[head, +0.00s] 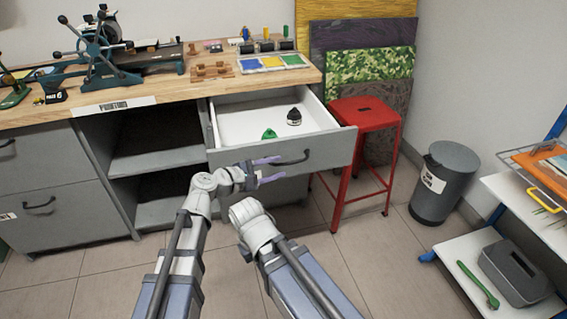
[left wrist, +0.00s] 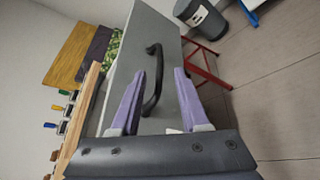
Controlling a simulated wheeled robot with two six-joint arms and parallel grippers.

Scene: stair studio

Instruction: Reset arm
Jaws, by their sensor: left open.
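My left gripper (head: 278,170) is open in front of the pulled-out drawer (head: 328,152).
The drawer holds a green piece (head: 269,134) and a black-topped bottle (head: 294,117). A red stool (head: 364,113) stands close to the drawer's right side. A grey bin (head: 445,185) and a white shelf rack (head: 525,200) are farther right. The workbench (head: 170,91) is above.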

